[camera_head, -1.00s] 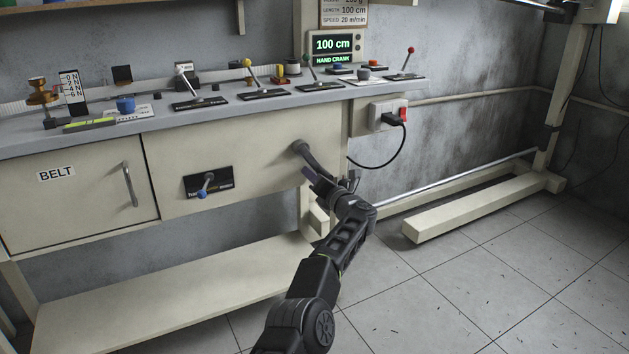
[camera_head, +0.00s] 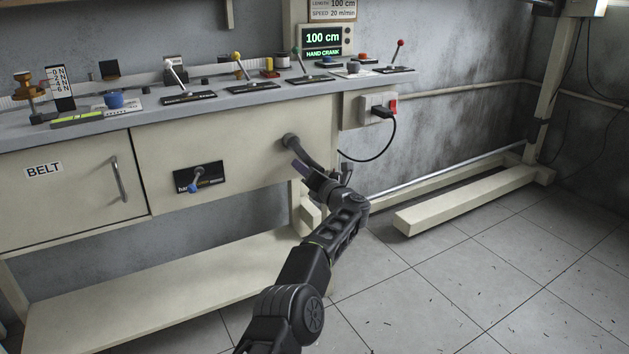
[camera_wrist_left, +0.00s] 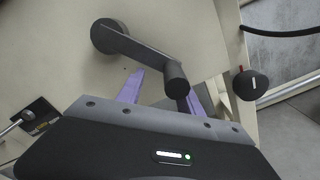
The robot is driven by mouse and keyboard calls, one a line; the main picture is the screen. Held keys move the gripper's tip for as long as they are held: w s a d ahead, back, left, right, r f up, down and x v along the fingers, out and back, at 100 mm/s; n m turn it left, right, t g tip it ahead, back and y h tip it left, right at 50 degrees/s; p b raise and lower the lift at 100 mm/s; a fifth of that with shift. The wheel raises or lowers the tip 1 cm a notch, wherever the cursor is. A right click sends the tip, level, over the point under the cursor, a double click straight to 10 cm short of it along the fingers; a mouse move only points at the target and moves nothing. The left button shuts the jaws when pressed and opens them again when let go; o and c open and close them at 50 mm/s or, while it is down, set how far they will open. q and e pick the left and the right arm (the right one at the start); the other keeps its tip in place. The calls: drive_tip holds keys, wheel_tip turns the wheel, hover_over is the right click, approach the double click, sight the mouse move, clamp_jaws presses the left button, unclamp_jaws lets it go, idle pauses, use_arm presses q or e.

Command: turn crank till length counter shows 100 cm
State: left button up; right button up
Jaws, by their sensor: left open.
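The length counter (camera_head: 322,40) on the bench reads 100 cm, with HAND CRANK lit below it. The dark crank (camera_head: 293,143) is on the bench's front panel, its arm slanting down to the right. It also shows in the left wrist view (camera_wrist_left: 140,52), where its handle (camera_wrist_left: 178,80) points toward the camera. My left gripper (camera_head: 316,177) is at the handle end of the crank. In the left wrist view its purple fingers (camera_wrist_left: 165,88) are open, one to each side of the handle. Whether they touch it cannot be told. My right gripper is out of view.
Several levers (camera_head: 240,68) stand along the bench top. A small blue-tipped lever (camera_head: 197,177) is left of the crank. A socket with a plugged cable (camera_head: 383,113) is to the right.

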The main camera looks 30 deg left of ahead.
use_arm(q)
drive_tip(key=v, duration=0.7)
drive_tip(key=shift+s+r, duration=0.1)
drive_tip(key=shift+s, duration=0.05)
drive_tip(key=shift+c, duration=0.4)
